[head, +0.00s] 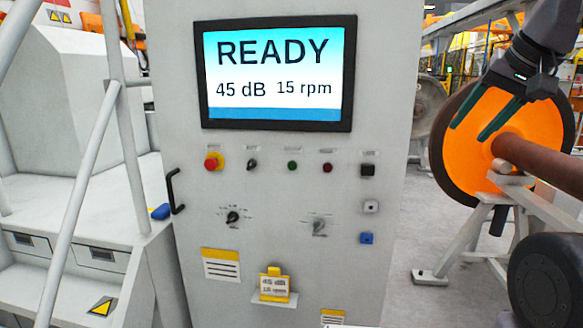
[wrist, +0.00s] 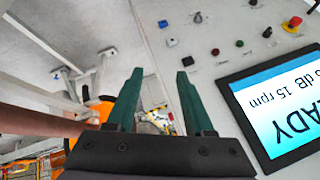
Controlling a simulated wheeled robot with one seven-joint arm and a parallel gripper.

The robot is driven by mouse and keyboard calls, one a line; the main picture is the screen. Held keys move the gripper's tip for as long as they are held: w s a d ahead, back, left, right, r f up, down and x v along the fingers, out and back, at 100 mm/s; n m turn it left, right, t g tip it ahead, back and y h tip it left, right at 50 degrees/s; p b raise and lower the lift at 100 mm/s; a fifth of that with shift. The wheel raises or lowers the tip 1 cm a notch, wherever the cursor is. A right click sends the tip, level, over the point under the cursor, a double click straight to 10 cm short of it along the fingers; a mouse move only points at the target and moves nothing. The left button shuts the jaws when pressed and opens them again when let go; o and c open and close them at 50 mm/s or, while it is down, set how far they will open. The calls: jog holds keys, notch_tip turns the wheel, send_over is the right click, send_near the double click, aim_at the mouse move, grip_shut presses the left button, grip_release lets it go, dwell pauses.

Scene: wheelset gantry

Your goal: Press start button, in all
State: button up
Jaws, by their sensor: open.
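The grey control cabinet (head: 330,270) faces me, with a row of controls under its screen (head: 276,72). A small green button (head: 292,166) sits in that row, just left of a dark red button (head: 327,168). The labels are too small to read. In the wrist view, which is upside down, the green button (wrist: 239,43) and the red button (wrist: 215,51) are right of the fingers. My gripper (head: 470,130) has two dark green fingers. It is open and empty, in front of the orange wheel and right of the cabinet. It also shows in the wrist view (wrist: 160,75).
A red emergency stop (head: 211,163) and a black knob (head: 252,164) are left of the green button. The screen reads READY, 45 dB, 15 rpm. An orange wheel (head: 545,125) with a brown axle (head: 545,162) stands at right. White rails are at left.

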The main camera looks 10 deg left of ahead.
grip_shut()
dwell(1.4)
